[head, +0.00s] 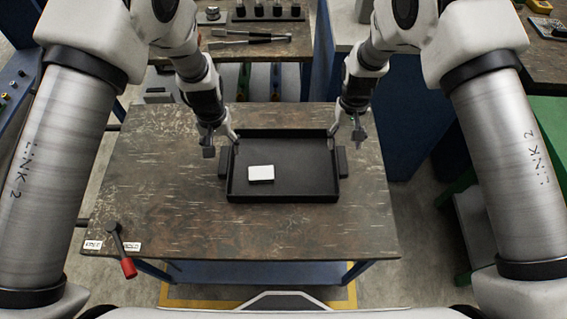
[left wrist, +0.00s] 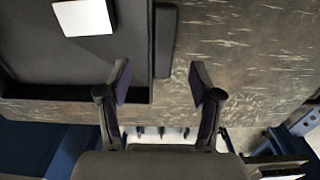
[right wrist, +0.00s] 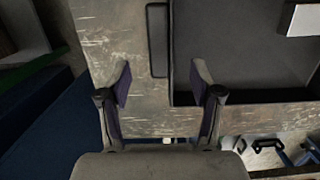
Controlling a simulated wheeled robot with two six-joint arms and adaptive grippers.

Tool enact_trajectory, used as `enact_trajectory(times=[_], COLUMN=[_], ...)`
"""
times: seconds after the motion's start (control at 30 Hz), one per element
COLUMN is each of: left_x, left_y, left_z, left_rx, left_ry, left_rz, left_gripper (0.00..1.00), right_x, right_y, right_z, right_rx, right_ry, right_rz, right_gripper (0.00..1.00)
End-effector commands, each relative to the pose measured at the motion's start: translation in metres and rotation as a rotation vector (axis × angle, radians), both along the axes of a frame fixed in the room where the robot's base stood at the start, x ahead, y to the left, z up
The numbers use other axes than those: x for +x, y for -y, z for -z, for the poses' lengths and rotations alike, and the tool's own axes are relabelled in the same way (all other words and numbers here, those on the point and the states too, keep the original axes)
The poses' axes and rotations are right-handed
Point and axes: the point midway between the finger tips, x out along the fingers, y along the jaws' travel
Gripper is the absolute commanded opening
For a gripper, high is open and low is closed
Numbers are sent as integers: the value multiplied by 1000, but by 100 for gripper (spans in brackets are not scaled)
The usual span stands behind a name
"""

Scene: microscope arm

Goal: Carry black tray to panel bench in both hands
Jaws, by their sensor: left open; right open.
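The black tray (head: 310,190) lies flat on the worn bench top, with a dark handle on its left side (head: 223,163) and on its right side (head: 341,162). A small white box (head: 260,173) lies inside it, left of centre. My left gripper (head: 220,143) is open near the tray's far left corner; in the left wrist view its fingers (left wrist: 160,82) point towards the tray's handle (left wrist: 166,40). My right gripper (head: 347,136) is open near the far right corner; in the right wrist view its fingers (right wrist: 160,82) point towards the other handle (right wrist: 157,40). Both are empty.
The tray's bench (head: 150,200) has a red-handled lever (head: 128,266) at its near left corner. Behind it stands another bench (head: 270,48) with tools and dark cylinders. Blue cabinets and a green structure stand at the right. The bench top near the tray is clear.

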Motion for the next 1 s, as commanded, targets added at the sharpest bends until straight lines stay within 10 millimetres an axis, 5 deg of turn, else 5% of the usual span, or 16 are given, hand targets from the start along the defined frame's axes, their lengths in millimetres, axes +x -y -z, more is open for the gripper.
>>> enact_trajectory(times=[0.23,0.6,1.0], left_x=[0,0,0], left_y=[0,0,-1], left_z=[12,69,78], left_rx=[0,1,1], left_ry=[-1,0,1], left_rz=[0,0,0], left_gripper=[65,65,61], right_x=[-3,-11,-12], right_y=[0,0,0], right_z=[12,68,77], right_rx=[0,0,0], right_ry=[-4,-2,0], right_rz=[0,0,0], right_gripper=[65,65,61])
